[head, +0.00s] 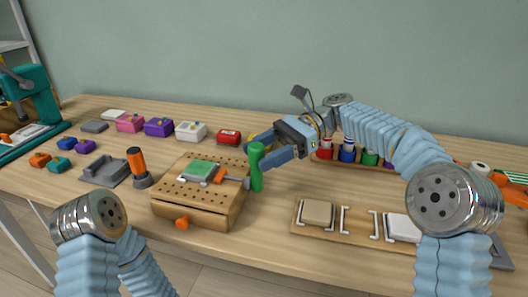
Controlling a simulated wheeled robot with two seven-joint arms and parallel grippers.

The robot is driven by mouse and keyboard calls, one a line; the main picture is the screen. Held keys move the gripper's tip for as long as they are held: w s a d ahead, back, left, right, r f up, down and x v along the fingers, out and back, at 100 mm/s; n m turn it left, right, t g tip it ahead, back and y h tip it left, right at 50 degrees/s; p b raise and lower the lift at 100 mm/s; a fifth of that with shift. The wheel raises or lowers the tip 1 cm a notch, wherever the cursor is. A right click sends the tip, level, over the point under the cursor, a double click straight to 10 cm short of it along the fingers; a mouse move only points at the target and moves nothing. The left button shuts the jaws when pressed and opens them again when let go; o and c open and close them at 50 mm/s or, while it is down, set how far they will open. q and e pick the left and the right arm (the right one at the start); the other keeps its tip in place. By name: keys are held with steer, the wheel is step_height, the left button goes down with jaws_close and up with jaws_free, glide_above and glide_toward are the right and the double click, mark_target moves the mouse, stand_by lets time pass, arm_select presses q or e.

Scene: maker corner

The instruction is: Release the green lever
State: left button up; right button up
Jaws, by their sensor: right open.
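The green lever (256,170) stands upright at the right side of a wooden block (182,208) with a pegboard-like top. A green piece (197,171) lies on that top, with an orange and grey clamp part (219,175) reaching from it toward the lever. My right gripper (258,153) is open at the upper part of the lever, one finger just to its right and the other partly behind it. I cannot tell whether either finger touches it. My left arm shows at the lower left, but its gripper is out of view.
An orange-handled tool (136,165) stands left of the block, beside a grey tray (104,171). Several small coloured boxes line the back left. A wooden board with pads (333,226) lies front right.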

steer(key=v, duration=0.7)
steer(key=shift+w+d, duration=0.15)
steer(key=shift+d, duration=0.05)
